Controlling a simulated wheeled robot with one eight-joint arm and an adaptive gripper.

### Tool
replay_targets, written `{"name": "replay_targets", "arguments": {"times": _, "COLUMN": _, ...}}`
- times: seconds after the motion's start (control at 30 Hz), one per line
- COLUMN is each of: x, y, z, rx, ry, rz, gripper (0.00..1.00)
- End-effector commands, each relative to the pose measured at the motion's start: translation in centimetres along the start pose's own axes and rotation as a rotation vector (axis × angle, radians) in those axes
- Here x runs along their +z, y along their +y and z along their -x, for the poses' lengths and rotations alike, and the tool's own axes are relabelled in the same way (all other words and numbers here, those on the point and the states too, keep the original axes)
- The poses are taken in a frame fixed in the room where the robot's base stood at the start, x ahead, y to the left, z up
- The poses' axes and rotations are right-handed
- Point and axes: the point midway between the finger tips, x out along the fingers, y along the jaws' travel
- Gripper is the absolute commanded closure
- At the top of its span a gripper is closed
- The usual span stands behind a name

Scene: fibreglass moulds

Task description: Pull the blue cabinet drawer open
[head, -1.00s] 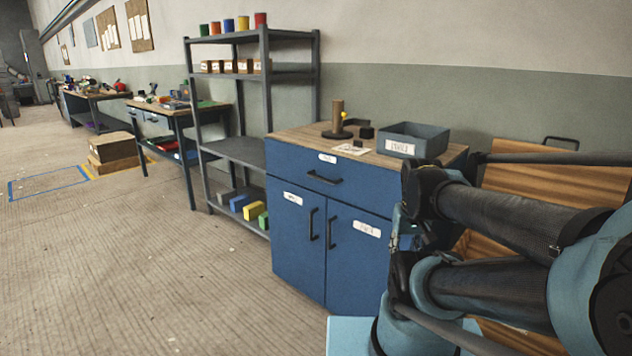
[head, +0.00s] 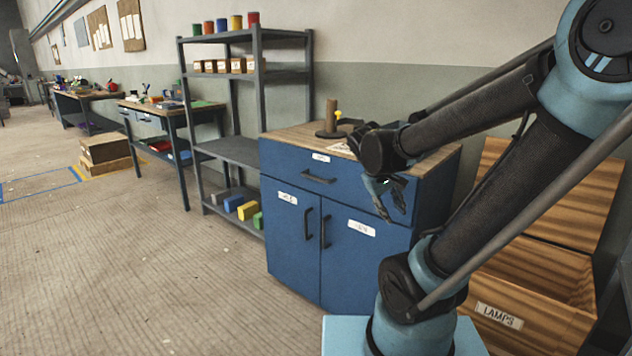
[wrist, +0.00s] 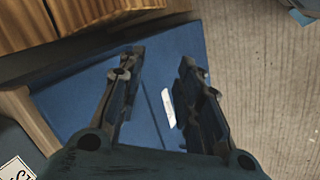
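The blue cabinet (head: 290,245) stands right of centre in the head view, with a wooden top. Its wide drawer (head: 285,167) spans the front above two doors and looks flush. The dark drawer handle (head: 318,179) is a horizontal bar below a white label. My gripper (head: 393,205) is in front of the cabinet's right part, to the right of the handle and a little lower. In the wrist view my gripper (wrist: 155,90) has its two fingers apart with nothing between them. The blue cabinet front (wrist: 75,100) shows behind the fingers. I cannot make out the handle there.
A wooden crate (head: 530,310) labelled LAMPS stands right of the cabinet, close to my arm. A grey shelf unit (head: 225,150) stands on the left. A dark stand with a post (head: 332,118) is on the cabinet top. The floor in front is clear.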

Motion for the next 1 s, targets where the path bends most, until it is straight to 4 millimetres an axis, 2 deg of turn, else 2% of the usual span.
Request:
{"name": "replay_targets", "arguments": {"times": 0.03, "x": -1.6, "y": 0.0, "z": 0.3, "rx": 0.030, "ry": 0.006, "rz": 0.029, "gripper": 0.68}}
{"name": "replay_targets", "arguments": {"times": 0.23, "x": -6.7, "y": -0.3, "z": 1.4, "rx": 0.161, "ry": 0.028, "rz": 0.120, "gripper": 0.68}}
{"name": "replay_targets", "arguments": {"times": 0.47, "x": -12.7, "y": -2.3, "z": 3.0, "rx": 0.315, "ry": 0.069, "rz": 0.211, "gripper": 0.68}}
{"name": "replay_targets", "arguments": {"times": 0.77, "x": -19.9, "y": -7.6, "z": 5.5, "rx": 0.515, "ry": 0.151, "rz": 0.303, "gripper": 0.68}}
{"name": "replay_targets", "arguments": {"times": 1.0, "x": -24.2, "y": -13.8, "z": 7.7, "rx": 0.672, "ry": 0.237, "rz": 0.354, "gripper": 0.68}}
